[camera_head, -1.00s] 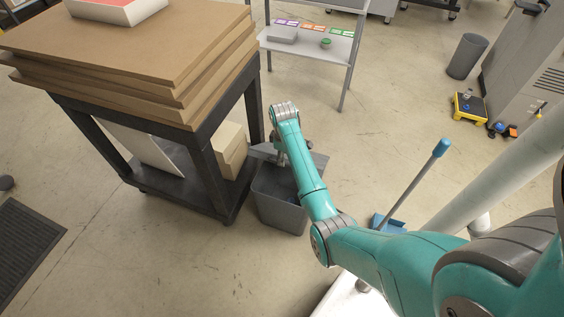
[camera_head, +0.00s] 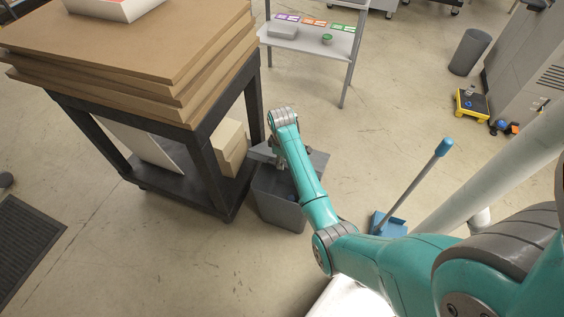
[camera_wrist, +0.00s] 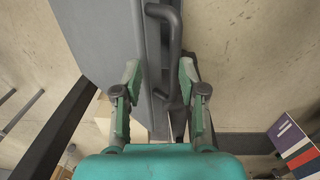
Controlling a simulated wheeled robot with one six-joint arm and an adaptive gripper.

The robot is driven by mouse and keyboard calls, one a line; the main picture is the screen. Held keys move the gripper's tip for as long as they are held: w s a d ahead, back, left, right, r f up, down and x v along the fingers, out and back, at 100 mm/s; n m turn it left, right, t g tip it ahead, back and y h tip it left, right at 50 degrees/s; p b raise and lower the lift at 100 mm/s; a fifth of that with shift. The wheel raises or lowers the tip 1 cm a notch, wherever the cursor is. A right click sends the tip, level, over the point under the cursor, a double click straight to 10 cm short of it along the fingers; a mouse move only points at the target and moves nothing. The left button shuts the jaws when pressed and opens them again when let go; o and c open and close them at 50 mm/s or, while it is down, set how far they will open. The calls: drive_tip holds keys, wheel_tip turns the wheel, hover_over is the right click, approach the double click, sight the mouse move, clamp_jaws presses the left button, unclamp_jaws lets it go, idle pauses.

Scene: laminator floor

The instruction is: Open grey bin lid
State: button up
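The grey bin (camera_head: 274,208) stands on the floor beside the dark cart. Its grey lid (camera_head: 319,159) shows behind my forearm at the bin's far side. I see no clear contact. In the head view my arm partly hides the gripper and lid.
The cart (camera_head: 202,160), stacked with brown boards (camera_head: 130,60), stands close to the bin's left. A blue dustpan (camera_head: 388,225) with a long handle is on the floor to the right. A grey shelf stand (camera_head: 310,40) is behind. Floor between is clear.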

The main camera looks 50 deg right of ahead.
drive_tip(key=w+d+r, duration=0.1)
drive_tip(key=d+r, duration=0.3)
drive_tip(key=r, duration=0.6)
drive_tip(key=shift+w+d, duration=0.3)
idle(0.7)
idle(0.6)
